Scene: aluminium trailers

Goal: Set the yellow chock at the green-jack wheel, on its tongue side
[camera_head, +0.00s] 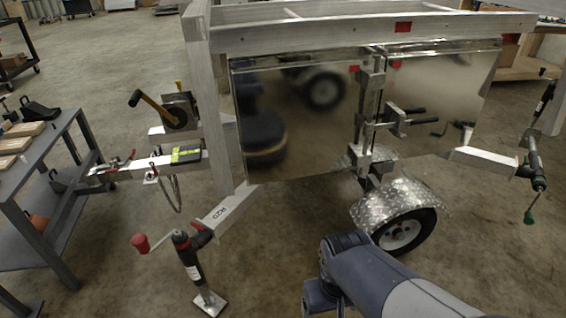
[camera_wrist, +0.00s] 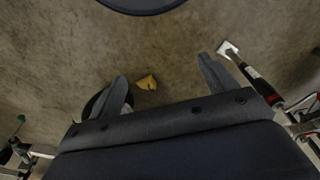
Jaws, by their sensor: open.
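The yellow chock (camera_wrist: 147,82) lies on the concrete floor in the wrist view, between my fingers in the picture. My gripper (camera_wrist: 161,70) is open and empty, its fingers spread; the chock looks well below it. A dark wheel (camera_wrist: 98,106) is partly hidden behind the left finger. In the head view, one trailer wheel (camera_head: 404,234) shows under a diamond-plate fender (camera_head: 400,201). The green-handled jack (camera_head: 535,170) stands at the far right, on the trailer's right side; its green handle also shows at the wrist view's lower left (camera_wrist: 21,119). The chock does not show in the head view.
A red-handled jack (camera_head: 190,262) stands on the floor at front left, near the trailer's coupler (camera_head: 112,170). A grey workbench (camera_head: 50,160) is at the left edge. Shiny trailer panels (camera_head: 300,125) fill the middle. Bare floor lies between the red jack and the wheel.

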